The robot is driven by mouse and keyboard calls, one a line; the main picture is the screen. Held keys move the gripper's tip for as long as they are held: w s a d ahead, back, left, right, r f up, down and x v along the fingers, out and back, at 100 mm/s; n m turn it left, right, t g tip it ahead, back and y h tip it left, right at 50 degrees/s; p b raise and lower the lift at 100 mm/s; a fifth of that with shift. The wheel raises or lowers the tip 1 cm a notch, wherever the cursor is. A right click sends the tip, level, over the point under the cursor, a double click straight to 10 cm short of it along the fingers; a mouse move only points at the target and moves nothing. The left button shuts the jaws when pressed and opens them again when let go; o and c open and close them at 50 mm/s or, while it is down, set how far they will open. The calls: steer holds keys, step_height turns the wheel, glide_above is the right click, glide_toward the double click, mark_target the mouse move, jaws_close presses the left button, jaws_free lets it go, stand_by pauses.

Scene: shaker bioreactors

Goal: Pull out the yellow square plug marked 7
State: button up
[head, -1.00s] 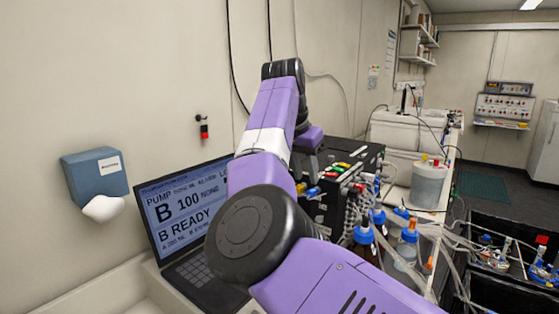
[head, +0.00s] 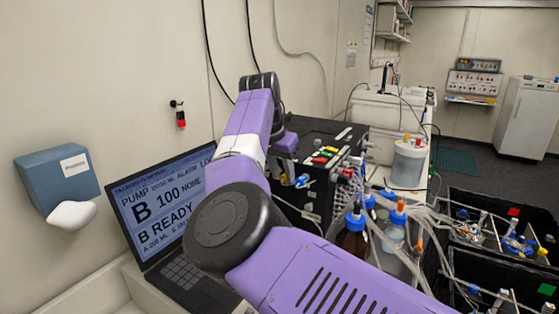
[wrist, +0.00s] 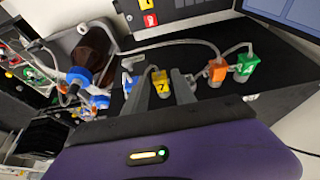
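The yellow square plug marked 7 (wrist: 160,83) shows in the wrist view near the middle, on the dark surface. My gripper (wrist: 160,90) is open, with one grey finger to the left of the yellow plug and the other to its right. Gaps show beside the plug, and the fingers do not look closed on it. The fingertips' depth relative to the plug is hard to judge. In the head view my arm reaches to the left side of the black unit (head: 318,130), and the fingers and the yellow 7 plug cannot be made out there.
An orange plug (wrist: 216,70) and a green plug (wrist: 245,66) stand right of the gripper; a blue-and-white connector (wrist: 128,78) stands close on its left. A grey cable arches behind the plugs. In the head view, a laptop (head: 165,205) and bottles with blue caps (head: 356,219) flank my arm.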

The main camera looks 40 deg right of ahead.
steer(key=shift+d+f, duration=0.15)
steer(key=shift+f, duration=0.2)
steer(key=shift+c, duration=0.4)
jaws_close()
steer(key=shift+s+a+p, duration=0.25)
steer(key=shift+a+p, duration=0.05)
steer(key=shift+a, duration=0.35)
steer(key=shift+s+a+p, duration=0.2)
steer(key=shift+a+p, duration=0.1)
steer(key=shift+a, duration=0.35)
steer(key=shift+s+a+p, duration=0.25)
steer(key=shift+a, duration=0.45)
steer(key=shift+s+a+p, duration=0.25)
steer(key=shift+a, duration=0.4)
